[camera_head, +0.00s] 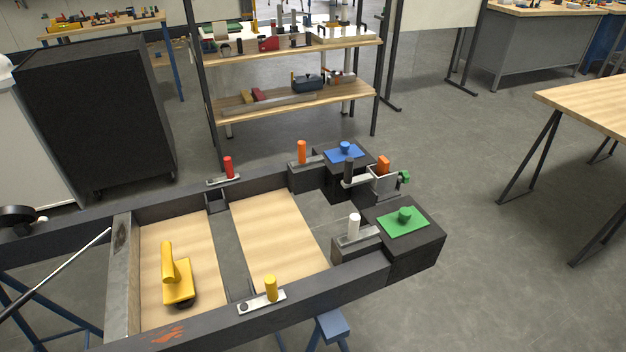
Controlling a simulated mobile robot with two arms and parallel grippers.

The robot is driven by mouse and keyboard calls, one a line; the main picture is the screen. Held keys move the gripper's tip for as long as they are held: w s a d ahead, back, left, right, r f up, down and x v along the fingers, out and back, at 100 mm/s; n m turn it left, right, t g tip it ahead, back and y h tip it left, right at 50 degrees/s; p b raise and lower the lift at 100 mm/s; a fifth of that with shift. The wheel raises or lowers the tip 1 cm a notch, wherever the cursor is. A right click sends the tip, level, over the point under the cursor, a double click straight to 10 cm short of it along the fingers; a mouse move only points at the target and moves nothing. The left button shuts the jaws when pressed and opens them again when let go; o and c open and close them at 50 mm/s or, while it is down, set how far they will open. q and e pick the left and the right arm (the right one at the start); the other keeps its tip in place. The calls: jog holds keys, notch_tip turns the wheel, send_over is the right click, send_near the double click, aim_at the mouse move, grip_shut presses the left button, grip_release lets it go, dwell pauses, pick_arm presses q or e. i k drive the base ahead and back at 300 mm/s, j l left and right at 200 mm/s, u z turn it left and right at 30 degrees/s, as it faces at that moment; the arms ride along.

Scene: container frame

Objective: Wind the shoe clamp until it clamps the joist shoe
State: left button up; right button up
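A dark container frame spans the lower left and middle (215,320). At its far right end, a grey metal bracket (383,181), which looks like the joist shoe, stands between two dark corner blocks. An orange piece (383,163) sits at its top, and a green knob (404,177), perhaps the shoe clamp's winder, is at its right side. I cannot tell whether any clamp jaw touches the bracket. A black upright handle (349,171) stands just left of it on a light plate. Neither of my grippers is in view.
Red (228,167), orange (301,152), white (354,227) and yellow (271,288) handles stand on the frame. A yellow tool (177,281) lies on a wooden panel inside. Blue (345,152) and green (403,221) plates top the corner blocks.

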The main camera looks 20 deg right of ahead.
aim_at(403, 175)
jog(key=i+l+u, duration=0.2)
jog(key=l, duration=0.7)
jog(key=l+u, duration=0.2)
jog(key=l, duration=0.75)
jog(key=k+l+u, duration=0.15)
jog(key=l, duration=0.75)
jog(key=l+u, duration=0.2)
jog(key=l, duration=0.75)
jog(key=l+u, duration=0.1)
jog(key=u, duration=0.7)
jog(key=i+l+u, duration=0.1)
jog(key=l+u, duration=0.25)
jog(key=l, duration=0.2)
jog(key=l+u, duration=0.35)
jog(key=l, duration=0.2)
jog(key=l+u, duration=0.3)
jog(key=l, duration=0.25)
